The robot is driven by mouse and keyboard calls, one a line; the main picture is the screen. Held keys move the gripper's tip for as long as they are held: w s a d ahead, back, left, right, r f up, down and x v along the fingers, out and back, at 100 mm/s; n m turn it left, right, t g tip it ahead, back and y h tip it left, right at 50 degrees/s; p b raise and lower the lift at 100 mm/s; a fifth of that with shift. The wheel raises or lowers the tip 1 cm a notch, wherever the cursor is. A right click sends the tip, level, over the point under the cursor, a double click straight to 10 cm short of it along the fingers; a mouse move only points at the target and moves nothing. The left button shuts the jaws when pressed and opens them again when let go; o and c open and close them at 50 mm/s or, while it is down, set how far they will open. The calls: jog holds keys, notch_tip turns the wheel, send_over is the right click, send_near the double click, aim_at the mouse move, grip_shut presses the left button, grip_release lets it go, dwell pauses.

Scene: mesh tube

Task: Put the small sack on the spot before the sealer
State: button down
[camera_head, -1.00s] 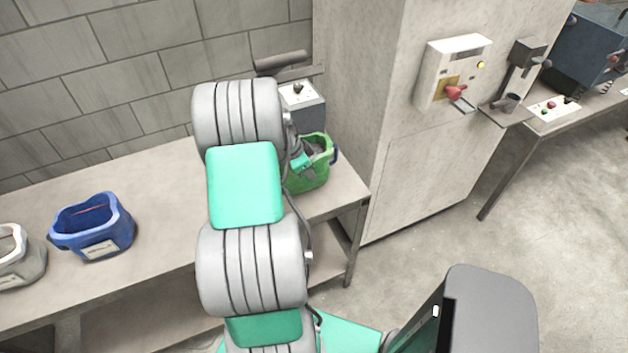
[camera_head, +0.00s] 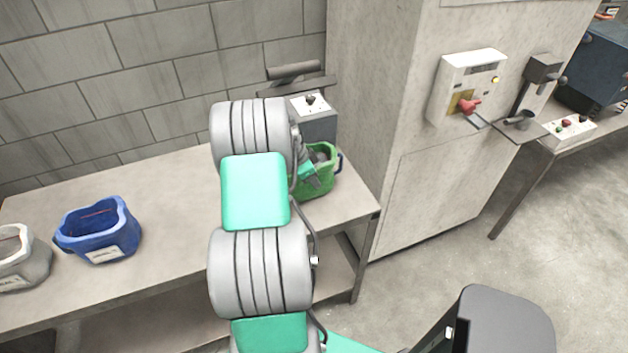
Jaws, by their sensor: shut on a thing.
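A green open-topped sack (camera_head: 321,182) is at the right end of the bench, in front of the grey machine with a black lever, which looks like the sealer (camera_head: 318,126). My gripper (camera_head: 316,178) reaches into the top of the green sack and is shut on it. The fingertips are small and partly hidden. My arm covers the sack's left side and the bench left of it. I cannot tell whether the sack's base touches the bench. No marked spot shows.
A blue sack (camera_head: 100,231) and a white sack (camera_head: 20,258) stand on the left of the bench (camera_head: 170,180). A tall concrete-like cabinet (camera_head: 420,190) with a red-handled control box (camera_head: 468,88) stands close on the right. The bench between the blue sack and my arm is clear.

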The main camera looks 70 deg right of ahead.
jog(key=shift+d+r, duration=0.1)
jog(key=shift+r, duration=0.05)
